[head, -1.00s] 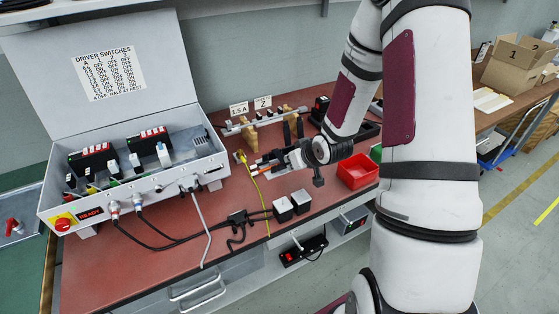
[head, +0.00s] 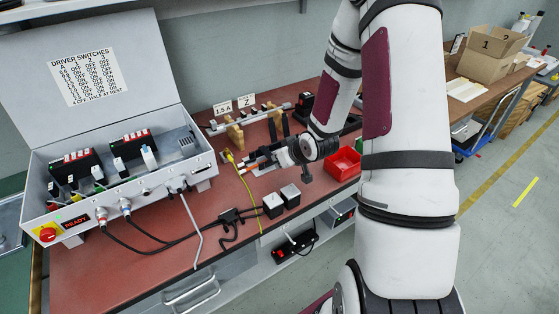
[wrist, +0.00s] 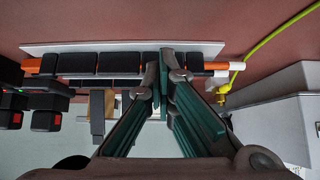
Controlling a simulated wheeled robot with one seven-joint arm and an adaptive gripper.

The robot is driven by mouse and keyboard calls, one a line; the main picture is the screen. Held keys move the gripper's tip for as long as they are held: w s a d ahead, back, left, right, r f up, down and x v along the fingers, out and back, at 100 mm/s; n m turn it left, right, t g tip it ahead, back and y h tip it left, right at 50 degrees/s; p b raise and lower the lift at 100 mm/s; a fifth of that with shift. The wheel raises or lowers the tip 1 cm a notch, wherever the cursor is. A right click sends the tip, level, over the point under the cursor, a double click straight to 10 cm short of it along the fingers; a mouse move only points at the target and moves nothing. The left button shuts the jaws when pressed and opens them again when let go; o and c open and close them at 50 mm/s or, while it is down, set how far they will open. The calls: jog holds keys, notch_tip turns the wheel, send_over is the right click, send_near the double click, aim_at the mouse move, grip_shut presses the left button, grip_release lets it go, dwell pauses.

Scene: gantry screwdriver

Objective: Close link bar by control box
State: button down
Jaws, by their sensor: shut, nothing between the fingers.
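The grey control box (head: 130,195) stands at left in the head view, lid up, with a READY sign and a red knob on its front. My gripper (head: 247,169) is on the bench to the right of the box, beside the yellow cable's plug. In the wrist view, a row of black blocks with orange ends (wrist: 118,66) lies along a white strip (wrist: 120,47); this looks like the link bar, but I cannot tell its state. My gripper's green-padded fingers (wrist: 162,75) are together in front of it, holding nothing. I cannot tell whether they touch it.
A yellow cable (head: 246,195) runs down beside my gripper. Behind my gripper is a rack with a long rod (head: 250,119). Dark cables cross the front bench.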

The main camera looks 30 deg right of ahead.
jog(key=shift+w+a+f+b, duration=0.15)
jog(key=shift+w+b, duration=0.15)
jog(key=shift+w, duration=0.45)
jog(key=s+v, duration=0.1)
jog(key=v, duration=1.1)
jog(key=shift+s+f, duration=0.15)
jog(key=shift+s, duration=0.05)
jog(key=shift+w, duration=0.15)
